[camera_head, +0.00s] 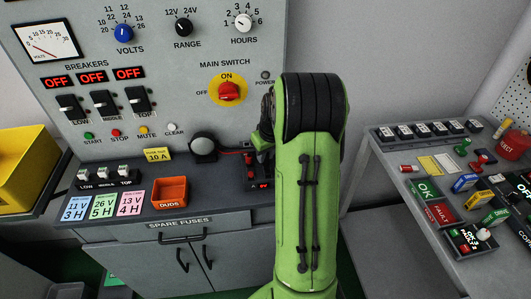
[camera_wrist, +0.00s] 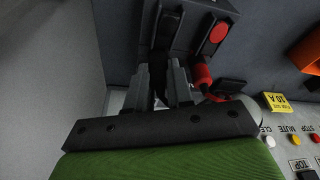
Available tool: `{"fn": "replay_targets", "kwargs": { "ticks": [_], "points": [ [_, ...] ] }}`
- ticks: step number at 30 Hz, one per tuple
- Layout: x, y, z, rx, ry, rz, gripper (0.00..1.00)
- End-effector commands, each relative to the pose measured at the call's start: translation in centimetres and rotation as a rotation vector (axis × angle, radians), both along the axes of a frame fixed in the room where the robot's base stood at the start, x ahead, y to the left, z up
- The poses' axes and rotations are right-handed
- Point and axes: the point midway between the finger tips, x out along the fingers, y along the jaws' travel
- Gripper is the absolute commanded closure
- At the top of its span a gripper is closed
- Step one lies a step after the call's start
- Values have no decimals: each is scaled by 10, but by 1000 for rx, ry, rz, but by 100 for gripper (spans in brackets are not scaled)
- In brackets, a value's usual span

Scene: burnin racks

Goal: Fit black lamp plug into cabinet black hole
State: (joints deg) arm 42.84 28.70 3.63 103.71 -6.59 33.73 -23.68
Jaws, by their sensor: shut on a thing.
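My gripper (camera_wrist: 160,75) shows in the wrist view with its two grey fingers closed on a narrow black piece (camera_wrist: 168,30), which looks like the black lamp plug. The piece lies against a dark box (camera_wrist: 197,20) with a red round spot. A red plug or lead (camera_wrist: 203,75) sits just right of the fingers. In the head view the dark box (camera_head: 260,184) with a small red display stands at the cabinet's (camera_head: 185,105) foot. There my green arm hides most of my gripper. I cannot make out the black hole or whether the plug is in it.
A round lamp (camera_head: 203,146) is mounted left of the dark box. An orange DUDS bin (camera_head: 170,191) and coloured cards (camera_head: 103,205) lie on the shelf. A side table (camera_head: 420,165) with switches and labelled blocks stands right. Floor gap lies between them.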

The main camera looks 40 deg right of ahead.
Motion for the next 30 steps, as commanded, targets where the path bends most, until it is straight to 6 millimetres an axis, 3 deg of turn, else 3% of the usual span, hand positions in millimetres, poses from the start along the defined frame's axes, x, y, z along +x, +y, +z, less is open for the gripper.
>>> {"fn": "replay_targets", "kwargs": {
  "ticks": [25, 26, 30],
  "points": [
    [0, 0, -7, 0, 0, 0, 98],
    [0, 0, -7, 0, 0, 0, 77],
    [0, 0, -7, 0, 0, 0, 56]
  ]
}}
